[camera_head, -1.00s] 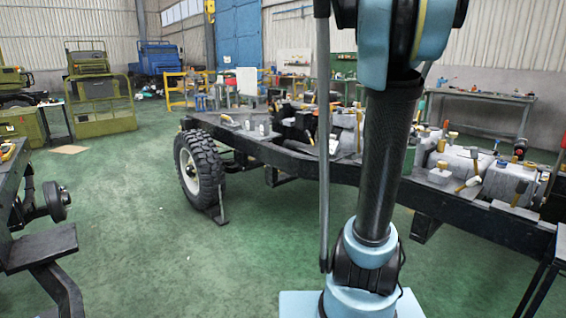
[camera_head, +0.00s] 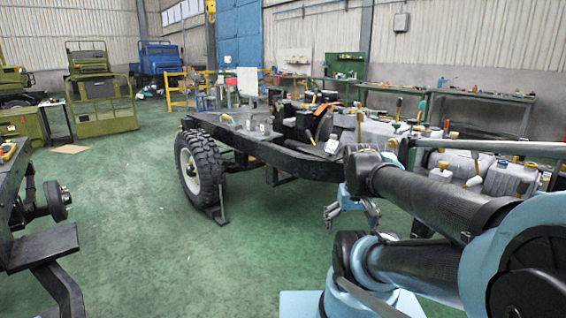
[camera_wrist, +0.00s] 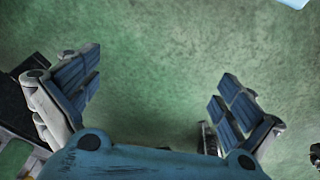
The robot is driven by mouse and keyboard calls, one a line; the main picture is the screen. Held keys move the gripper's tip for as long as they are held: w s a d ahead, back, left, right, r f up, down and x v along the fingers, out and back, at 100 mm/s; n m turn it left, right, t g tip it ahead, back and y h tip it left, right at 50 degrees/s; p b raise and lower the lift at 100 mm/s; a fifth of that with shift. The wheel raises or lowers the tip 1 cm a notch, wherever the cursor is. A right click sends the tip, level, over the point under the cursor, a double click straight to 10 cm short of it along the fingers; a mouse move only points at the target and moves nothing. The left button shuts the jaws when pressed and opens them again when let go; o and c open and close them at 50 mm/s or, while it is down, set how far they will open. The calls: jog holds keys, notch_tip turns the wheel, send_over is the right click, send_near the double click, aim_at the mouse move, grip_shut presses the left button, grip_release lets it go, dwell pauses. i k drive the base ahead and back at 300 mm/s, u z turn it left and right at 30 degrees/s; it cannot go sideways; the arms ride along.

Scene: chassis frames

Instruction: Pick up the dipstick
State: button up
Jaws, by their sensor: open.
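My gripper (camera_head: 352,214) hangs beside the near rail of the chassis frame (camera_head: 262,150) in the head view, above the green floor. In the wrist view my gripper (camera_wrist: 158,82) has its two padded fingers wide apart, with only green floor between them. I cannot pick out the dipstick for certain. Several small yellow-handled items stand on the grey engine and gearbox parts (camera_head: 398,134) on the chassis, and they are too small to name. My arm hides part of the chassis at the right.
A black-tyred wheel (camera_head: 200,168) carries the chassis at its left end. Another frame part with a hub (camera_head: 57,200) stands at the left edge. A workbench (camera_head: 483,97) stands along the back wall. The green floor between the two frames is clear.

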aim_at(446, 126)
jog(key=z, duration=1.4)
jog(key=i, duration=1.2)
jog(key=u, duration=0.1)
